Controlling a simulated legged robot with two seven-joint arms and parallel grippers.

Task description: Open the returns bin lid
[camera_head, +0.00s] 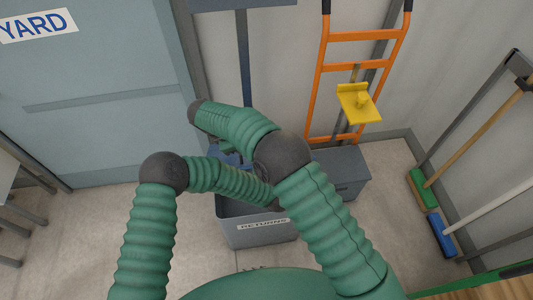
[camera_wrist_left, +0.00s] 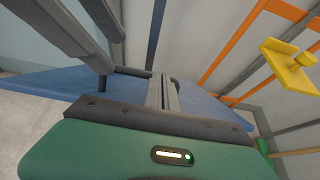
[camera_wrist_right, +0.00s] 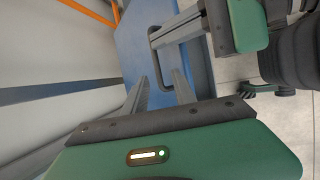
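The grey returns bin (camera_head: 262,232) stands on the floor below my arms, its label facing me. Part of its inside shows over the front rim. Its blue lid (camera_head: 232,158) appears raised behind my arms, mostly hidden in the head view; it also shows in the left wrist view (camera_wrist_left: 210,108) and the right wrist view (camera_wrist_right: 138,40). My left gripper (camera_wrist_left: 162,92) has its fingers close together at the lid's dark handle (camera_wrist_right: 156,66), apparently shut on it. My right gripper (camera_wrist_right: 160,82) is open and empty, its fingers spread near the lid.
A grey box (camera_head: 345,178) stands right of the bin. An orange hand truck (camera_head: 312,90) leans at the wall behind, with a yellow object (camera_head: 358,103) in front of it. Brooms (camera_head: 440,232) stand at the right. A grey-blue door (camera_head: 90,100) is at the left, with clear floor before it.

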